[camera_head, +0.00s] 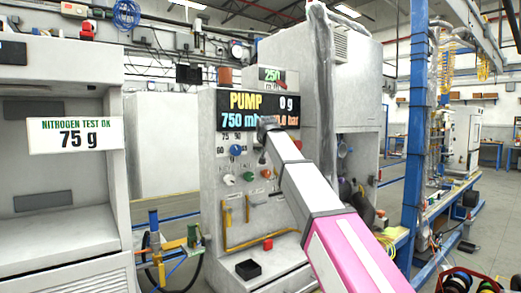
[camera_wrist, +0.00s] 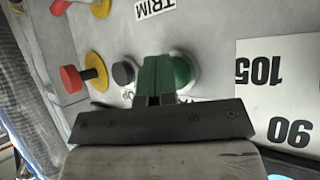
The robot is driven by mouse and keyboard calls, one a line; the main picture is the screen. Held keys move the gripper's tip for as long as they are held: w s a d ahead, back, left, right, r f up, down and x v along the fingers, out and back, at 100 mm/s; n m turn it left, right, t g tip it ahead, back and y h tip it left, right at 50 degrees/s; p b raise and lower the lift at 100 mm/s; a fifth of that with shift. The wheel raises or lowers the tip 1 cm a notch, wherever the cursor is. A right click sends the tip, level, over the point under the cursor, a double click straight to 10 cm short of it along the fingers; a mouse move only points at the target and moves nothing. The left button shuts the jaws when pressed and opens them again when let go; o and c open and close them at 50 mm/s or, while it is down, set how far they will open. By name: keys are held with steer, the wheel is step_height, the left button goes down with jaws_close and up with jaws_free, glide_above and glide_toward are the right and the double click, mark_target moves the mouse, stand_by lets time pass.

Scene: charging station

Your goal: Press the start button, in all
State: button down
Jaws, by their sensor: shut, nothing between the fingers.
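The control panel (camera_head: 215,215) of the pump station stands upright in the head view, with several knobs and buttons. A round green button (camera_wrist: 182,70) is in the wrist view, right at the tips of my gripper (camera_wrist: 155,98). The fingers are shut with nothing between them and overlap the button in the picture; whether they touch it I cannot tell. A label beside the button is mostly hidden, so I cannot read whether it says start. In the head view a green button (camera_head: 249,177) shows low on the panel, close to my gripper, whose tips are hard to make out.
A blue knob (camera_head: 236,150) sits left of my gripper. A red knob (camera_wrist: 70,78) and a dark button (camera_wrist: 124,73) lie close beside the green button. The display (camera_head: 245,109) reads PUMP. A blue post (camera_head: 417,130) stands right of my arm.

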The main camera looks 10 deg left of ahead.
steer(key=shift+s+d, duration=0.55)
steer(key=shift+d, duration=0.1)
steer(key=s+d, duration=0.1)
steer(key=d, duration=0.1)
steer(key=s+d, duration=0.1)
steer(key=s, duration=0.1)
steer(key=shift+s+d, duration=0.2)
steer(key=shift+d, duration=0.15)
stand_by(0.4)
stand_by(0.4)
